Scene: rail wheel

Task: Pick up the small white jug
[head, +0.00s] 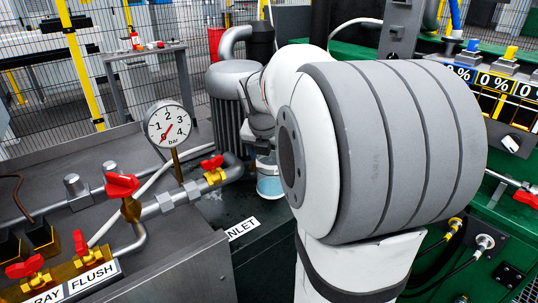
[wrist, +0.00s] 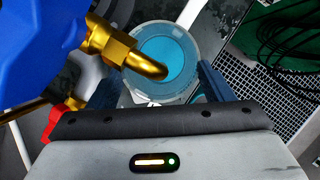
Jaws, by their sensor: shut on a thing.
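The small white jug (head: 269,187) shows in the head view as a pale, translucent vessel with blue liquid in it, partly hidden by my arm. In the wrist view I look down into the jug (wrist: 168,58), with its round rim and blue contents. My gripper (wrist: 157,80) has one dark blue finger on each side of the jug and is shut on it. In the head view my gripper (head: 264,150) is small and mostly behind my arm. The jug looks about upright. I cannot tell whether it touches the surface below.
A brass spout (wrist: 127,55) on a blue body (wrist: 40,40) reaches over the jug's rim in the wrist view. A pipe with a red-handled brass valve (head: 214,172) lies left of the jug, near a pressure gauge (head: 168,124). A grating (wrist: 270,85) is at right.

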